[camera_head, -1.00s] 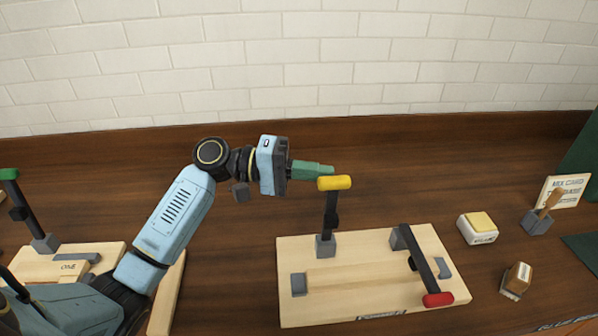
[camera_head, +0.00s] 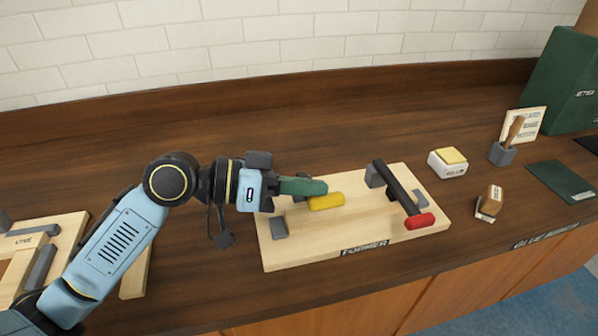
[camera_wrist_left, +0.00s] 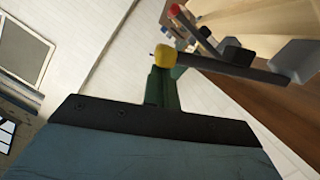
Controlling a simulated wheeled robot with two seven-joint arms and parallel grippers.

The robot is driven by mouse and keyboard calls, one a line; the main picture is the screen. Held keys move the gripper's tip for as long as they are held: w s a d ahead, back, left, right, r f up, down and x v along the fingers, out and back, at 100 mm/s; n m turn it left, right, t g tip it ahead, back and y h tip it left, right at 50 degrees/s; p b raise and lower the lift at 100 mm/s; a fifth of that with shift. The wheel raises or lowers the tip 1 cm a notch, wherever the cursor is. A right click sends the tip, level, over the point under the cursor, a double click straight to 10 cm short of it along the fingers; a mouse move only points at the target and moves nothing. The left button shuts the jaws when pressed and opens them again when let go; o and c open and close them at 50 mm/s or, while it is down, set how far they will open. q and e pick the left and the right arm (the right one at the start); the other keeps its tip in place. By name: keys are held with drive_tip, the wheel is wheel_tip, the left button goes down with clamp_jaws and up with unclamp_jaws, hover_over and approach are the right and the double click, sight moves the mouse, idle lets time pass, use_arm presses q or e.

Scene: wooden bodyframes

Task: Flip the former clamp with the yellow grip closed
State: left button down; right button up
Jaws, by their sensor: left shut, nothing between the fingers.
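The former board (camera_head: 300,258) is pale wood with the label FORMER on its front edge and carries two clamps. The yellow grip (camera_head: 325,202) is down low over the board, its lever tipped forward and mostly hidden behind my gripper in the head view. In the left wrist view the yellow grip (camera_wrist_left: 166,56) sits at the end of its dark lever (camera_wrist_left: 235,67). My left gripper (camera_head: 318,187), with green fingers, is shut and empty, right against or just above the yellow grip; contact is unclear. The red-grip clamp (camera_head: 420,221) lies forward on the board's right. My right gripper is not in view.
A second board (camera_head: 72,228) labelled ONE lies at the left under my left arm. To the right stand a white block with a yellow top (camera_head: 448,163), a small brown block (camera_head: 491,200) and a grey holder (camera_head: 503,153). Bare counter lies behind the former board.

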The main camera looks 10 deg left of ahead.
use_arm(q)
drive_tip(key=f, duration=0.1)
drive_tip(key=s+m+b, duration=0.1)
drive_tip(key=f, duration=0.1)
drive_tip(key=shift+s+d+f, duration=0.15)
drive_tip(key=shift+d+f, duration=0.15)
drive_tip(key=f, duration=0.1)
drive_tip(key=s+f+b, duration=0.1)
drive_tip(key=f+m+b, duration=0.1)
drive_tip(key=shift+s+d+f+t+y, duration=0.15)
drive_tip(key=shift+d+f+t+y, duration=0.05)
drive_tip(key=shift+d+t+y, duration=0.2)
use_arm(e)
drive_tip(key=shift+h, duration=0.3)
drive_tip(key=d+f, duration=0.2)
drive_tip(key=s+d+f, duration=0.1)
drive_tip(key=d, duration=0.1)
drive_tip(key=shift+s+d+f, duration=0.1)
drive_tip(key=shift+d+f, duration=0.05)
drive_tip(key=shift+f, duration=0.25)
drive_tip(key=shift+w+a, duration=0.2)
